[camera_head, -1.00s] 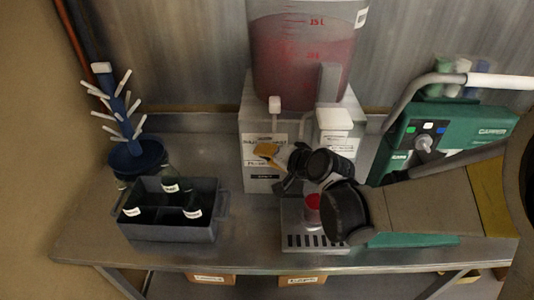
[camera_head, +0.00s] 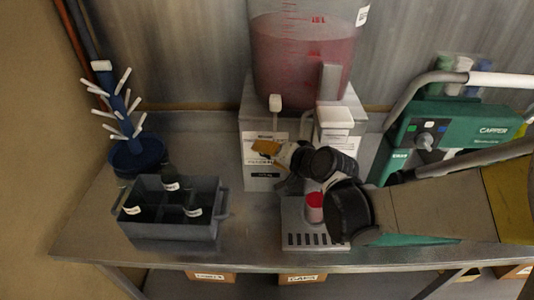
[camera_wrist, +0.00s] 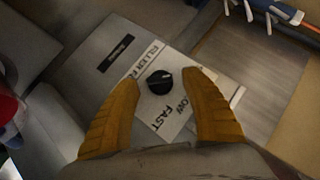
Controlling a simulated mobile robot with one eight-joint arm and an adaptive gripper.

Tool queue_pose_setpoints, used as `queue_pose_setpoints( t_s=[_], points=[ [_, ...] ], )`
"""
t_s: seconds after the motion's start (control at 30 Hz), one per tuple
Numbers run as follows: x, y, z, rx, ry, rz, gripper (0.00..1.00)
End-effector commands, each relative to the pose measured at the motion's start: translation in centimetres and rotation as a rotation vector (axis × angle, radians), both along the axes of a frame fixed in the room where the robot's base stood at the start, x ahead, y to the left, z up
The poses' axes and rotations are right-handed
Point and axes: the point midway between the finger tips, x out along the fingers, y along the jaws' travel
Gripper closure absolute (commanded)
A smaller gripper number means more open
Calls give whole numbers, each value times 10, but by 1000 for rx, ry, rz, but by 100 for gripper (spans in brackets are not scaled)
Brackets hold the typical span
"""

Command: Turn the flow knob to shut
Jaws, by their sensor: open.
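The flow knob (camera_wrist: 159,82) is a round black dial with a light pointer mark. It sits on a white label plate (camera_wrist: 172,123) with the words "SLOW" and "FAST", on the grey filler box (camera_head: 262,184). In the wrist view my gripper (camera_wrist: 163,79) has its two orange fingers apart, one on each side of the knob. I cannot tell whether they touch it. In the head view my gripper (camera_head: 266,148) is at the front of the filler box, and my arm comes in from the right. The knob is hidden there.
A clear bucket of red liquid (camera_head: 300,60) stands on the filler box. A red item (camera_head: 314,207) is on the drip tray (camera_head: 301,238). A grey bottle crate (camera_head: 175,230) and a blue drying tree (camera_head: 125,125) are at left. A green capper (camera_head: 455,128) is at right.

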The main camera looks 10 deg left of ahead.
Motion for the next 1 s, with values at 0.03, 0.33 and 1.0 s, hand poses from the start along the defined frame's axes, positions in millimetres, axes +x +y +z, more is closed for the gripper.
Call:
queue_pose_setpoints(
  t_s=[0.03,0.33,1.0],
  points=[
    [-5,-6,4,0,0,-2,46],
    [-53,-61,9,0,-1,-5,46],
    [-90,-102,9,0,-1,-1,46]
  ],
)
